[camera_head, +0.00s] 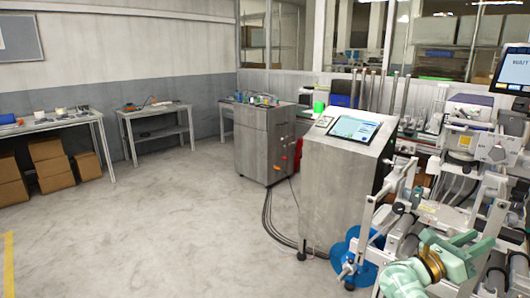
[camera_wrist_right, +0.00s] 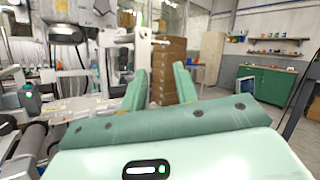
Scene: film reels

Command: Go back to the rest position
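My right gripper (camera_wrist_right: 160,72) shows in the right wrist view. Its two green fingers stand apart, with nothing between them. In the head view, the mint-green end of my right arm with a brass-coloured ring is low at the right, in front of the machine with rollers. My left gripper is not in the head view.
A grey cabinet with a tilted screen (camera_head: 353,129) stands left of the roller machine (camera_head: 425,210). Blue round parts (camera_head: 340,254) sit low beside it. Black cables cross the floor. Brown boxes (camera_wrist_right: 168,70) are stacked beyond my right fingers. The floor (camera_head: 150,230) at left is clear.

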